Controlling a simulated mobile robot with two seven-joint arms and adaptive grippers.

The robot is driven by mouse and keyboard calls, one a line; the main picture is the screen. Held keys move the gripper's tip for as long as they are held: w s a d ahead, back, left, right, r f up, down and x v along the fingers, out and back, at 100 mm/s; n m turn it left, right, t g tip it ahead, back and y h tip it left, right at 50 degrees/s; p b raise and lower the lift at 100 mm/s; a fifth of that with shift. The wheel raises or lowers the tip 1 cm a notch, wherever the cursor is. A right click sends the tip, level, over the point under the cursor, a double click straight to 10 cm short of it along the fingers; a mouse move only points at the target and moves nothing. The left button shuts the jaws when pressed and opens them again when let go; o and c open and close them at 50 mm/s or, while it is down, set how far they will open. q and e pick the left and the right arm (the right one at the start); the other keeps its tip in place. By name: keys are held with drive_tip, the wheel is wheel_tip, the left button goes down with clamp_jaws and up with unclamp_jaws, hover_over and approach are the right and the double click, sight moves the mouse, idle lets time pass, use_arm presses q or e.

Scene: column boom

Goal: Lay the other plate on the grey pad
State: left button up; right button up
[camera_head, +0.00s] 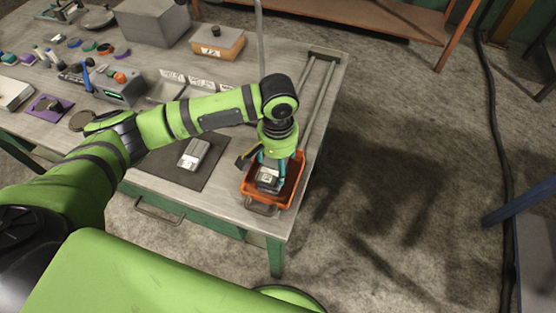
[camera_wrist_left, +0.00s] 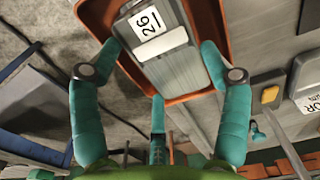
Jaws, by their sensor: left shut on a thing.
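My left gripper (camera_head: 270,162) points down over the orange tray (camera_head: 289,188) at the table's front right corner. It is shut on a grey plate (camera_head: 268,184) with a white label. In the left wrist view the plate (camera_wrist_left: 178,72) sits between the fingers, its label reading 26, with the orange tray's rim (camera_wrist_left: 95,18) around it. I cannot tell whether it touches the tray's floor. The dark grey pad (camera_head: 175,172) lies on the table left of the tray. Another grey plate (camera_head: 194,153) lies on it. My right gripper is out of view.
A metal rail frame (camera_head: 319,104) runs behind the tray. Small parts crowd the left. The pad's front part is bare.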

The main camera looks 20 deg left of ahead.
use_arm(q)
drive_tip(key=shift+f, duration=0.45)
drive_tip(key=o, duration=1.7)
drive_tip(key=shift+f, duration=0.2)
wheel_tip(320, 180, up, 12)
drive_tip(key=shift+r+b, duration=0.2)
drive_tip(key=shift+b, duration=0.8)
